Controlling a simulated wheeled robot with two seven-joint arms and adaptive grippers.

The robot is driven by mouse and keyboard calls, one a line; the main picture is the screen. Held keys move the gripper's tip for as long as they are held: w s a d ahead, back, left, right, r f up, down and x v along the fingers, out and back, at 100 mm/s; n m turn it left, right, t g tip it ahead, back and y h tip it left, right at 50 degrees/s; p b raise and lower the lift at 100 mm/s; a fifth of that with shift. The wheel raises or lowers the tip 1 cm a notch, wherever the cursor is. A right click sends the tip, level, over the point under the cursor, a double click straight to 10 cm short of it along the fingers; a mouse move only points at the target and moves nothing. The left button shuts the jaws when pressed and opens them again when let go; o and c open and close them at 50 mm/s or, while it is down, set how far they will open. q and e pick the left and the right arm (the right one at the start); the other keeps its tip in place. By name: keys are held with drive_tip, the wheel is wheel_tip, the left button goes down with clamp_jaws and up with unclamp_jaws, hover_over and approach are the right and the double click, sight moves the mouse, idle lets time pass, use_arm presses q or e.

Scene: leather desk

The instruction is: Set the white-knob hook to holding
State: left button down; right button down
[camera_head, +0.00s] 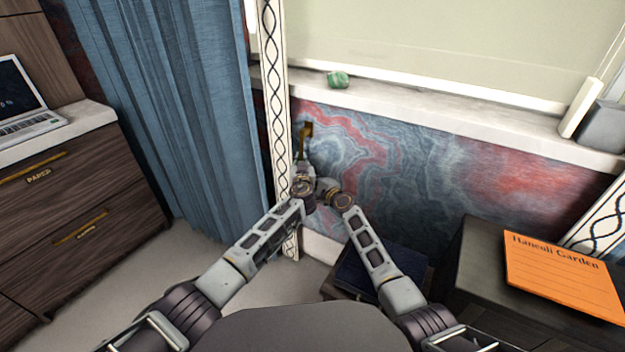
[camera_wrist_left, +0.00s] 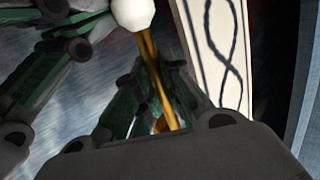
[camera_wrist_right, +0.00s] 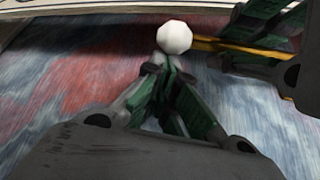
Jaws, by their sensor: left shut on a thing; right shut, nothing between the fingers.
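The white-knob hook shows in the head view as a small brass piece (camera_head: 306,132) on the marbled wall, partly hidden by my grippers. In the left wrist view its brass rod (camera_wrist_left: 158,78) runs between the fingers of my left gripper (camera_wrist_left: 155,72), which is shut on it. Its white knob (camera_wrist_left: 133,12) is beyond the fingertips. In the right wrist view the white knob (camera_wrist_right: 174,37) is right at the fingertips of my right gripper (camera_wrist_right: 160,72), which is shut and empty. I cannot tell whether they touch.
A patterned trim strip (camera_head: 277,90) and a blue curtain (camera_head: 175,100) stand just left of the hook. A window sill (camera_head: 430,103) with a green stone (camera_head: 338,79) is above. A dark cabinet with an orange sheet (camera_head: 562,275) stands at right.

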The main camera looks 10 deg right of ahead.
drive_tip(key=shift+s+a+r, duration=0.3)
drive_tip(key=shift+s+a, duration=0.4)
drive_tip(key=shift+a, duration=0.1)
use_arm(q)
drive_tip(key=shift+r, duration=0.1)
drive_tip(key=c, duration=1.8)
unclamp_jaws()
drive_tip(key=shift+d, duration=0.15)
drive_tip(key=shift+o, duration=0.2)
use_arm(e)
drive_tip(key=shift+w, duration=0.1)
use_arm(q)
drive_tip(key=shift+s+f, duration=0.2)
use_arm(e)
drive_tip(key=shift+w+f, duration=0.1)
drive_tip(key=shift+f, duration=0.05)
